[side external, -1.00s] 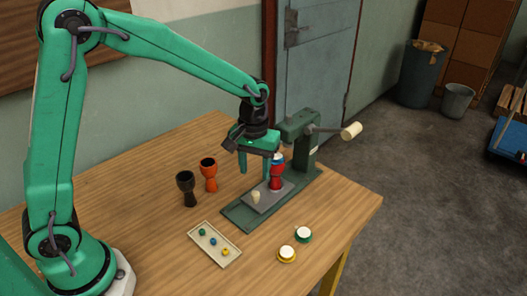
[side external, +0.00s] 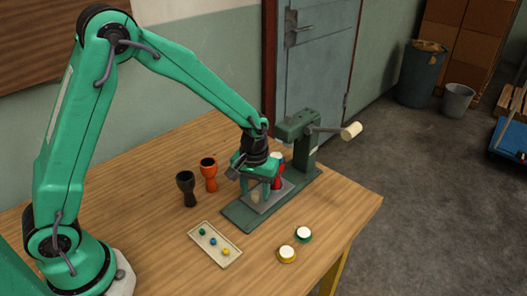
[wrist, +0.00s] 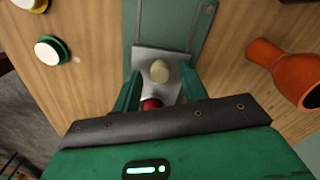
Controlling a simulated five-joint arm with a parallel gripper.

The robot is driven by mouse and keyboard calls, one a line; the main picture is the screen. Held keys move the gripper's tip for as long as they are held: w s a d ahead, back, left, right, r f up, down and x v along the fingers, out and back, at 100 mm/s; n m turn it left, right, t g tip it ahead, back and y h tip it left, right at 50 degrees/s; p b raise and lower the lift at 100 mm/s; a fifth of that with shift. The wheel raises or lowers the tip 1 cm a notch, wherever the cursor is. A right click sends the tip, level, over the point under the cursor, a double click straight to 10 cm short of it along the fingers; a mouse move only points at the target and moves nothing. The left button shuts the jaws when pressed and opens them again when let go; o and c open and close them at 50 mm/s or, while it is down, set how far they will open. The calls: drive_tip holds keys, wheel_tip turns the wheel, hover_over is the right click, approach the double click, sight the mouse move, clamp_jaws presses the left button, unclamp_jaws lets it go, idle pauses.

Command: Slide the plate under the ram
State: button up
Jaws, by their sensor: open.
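The grey plate (side external: 277,198) lies on the green base of the press and bears a cream knob (wrist: 159,71) near its front end. A red drum (side external: 278,183) with a white top stands on the plate behind the knob, partly hidden by my gripper; its red also shows in the wrist view (wrist: 151,103). My gripper (wrist: 162,77) is open and low over the plate, one finger on each side of the knob, with gaps visible. The press (side external: 302,135) with its ram stands beyond the drum. I cannot tell whether the drum is beneath the ram.
A black goblet drum (side external: 186,188) and an orange one (side external: 209,174) stand left of the press. A tray (side external: 206,252) with small coloured pieces lies in front. Yellow-rimmed (side external: 287,255) and green-rimmed (side external: 303,234) white discs lie front right. A lever (side external: 350,131) sticks out rightward.

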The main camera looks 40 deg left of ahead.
drive_tip(key=shift+c, duration=0.4)
clamp_jaws()
drive_tip(key=shift+w, duration=2.6)
drive_tip(key=shift+o, duration=0.4)
unclamp_jaws()
drive_tip(key=shift+s, duration=0.3)
